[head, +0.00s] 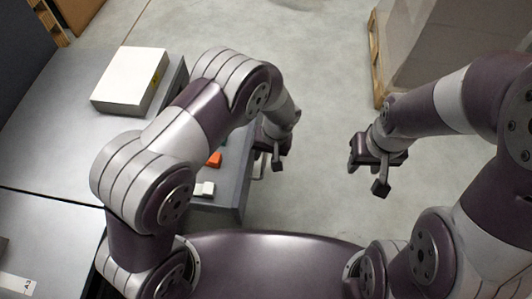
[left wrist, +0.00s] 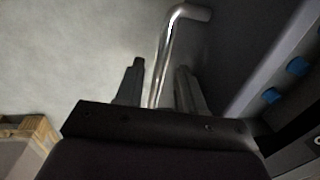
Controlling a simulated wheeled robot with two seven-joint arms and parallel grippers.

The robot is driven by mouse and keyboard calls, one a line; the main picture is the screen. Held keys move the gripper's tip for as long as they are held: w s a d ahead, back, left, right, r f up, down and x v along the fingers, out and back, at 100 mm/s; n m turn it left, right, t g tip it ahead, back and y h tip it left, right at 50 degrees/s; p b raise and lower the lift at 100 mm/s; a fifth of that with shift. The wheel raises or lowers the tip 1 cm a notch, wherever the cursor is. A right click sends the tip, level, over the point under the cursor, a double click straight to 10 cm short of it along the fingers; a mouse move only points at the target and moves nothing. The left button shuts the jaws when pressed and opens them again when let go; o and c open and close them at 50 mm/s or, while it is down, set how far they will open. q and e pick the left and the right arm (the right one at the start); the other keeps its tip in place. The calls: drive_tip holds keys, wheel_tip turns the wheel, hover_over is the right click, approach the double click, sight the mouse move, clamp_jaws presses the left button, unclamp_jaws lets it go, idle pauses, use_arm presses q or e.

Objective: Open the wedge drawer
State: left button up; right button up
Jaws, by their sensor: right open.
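My left gripper (head: 272,152) is at the right side of the grey bench unit in the head view, pointing down. In the left wrist view, a shiny bent metal bar handle (left wrist: 168,50) runs between the two fingers of the left gripper (left wrist: 160,85). The fingers stand apart, and a gap shows between the bar and the right finger. In the head view, part of a pale handle (head: 260,166) shows just below the left gripper. Which drawer is the wedge drawer cannot be told. My right gripper (head: 379,174) is open and empty over bare floor.
A white box (head: 130,78) sits on the grey bench (head: 75,110). An orange piece (head: 214,160) and a white piece (head: 204,189) lie near the bench's right edge. Blue pieces (left wrist: 297,66) show in the left wrist view. A wrapped load on a pallet (head: 377,65) stands at back right.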

use_arm(q)
drive_tip(key=shift+r, duration=0.1)
wheel_tip(320, 180, up, 12)
drive_tip(key=d+p, duration=0.2)
drive_tip(key=p, duration=0.3)
drive_tip(key=shift+d+r+p, duration=0.15)
drive_tip(key=shift+d+p, duration=0.05)
drive_tip(key=shift+p, duration=0.2)
drive_tip(key=shift+s, duration=0.1)
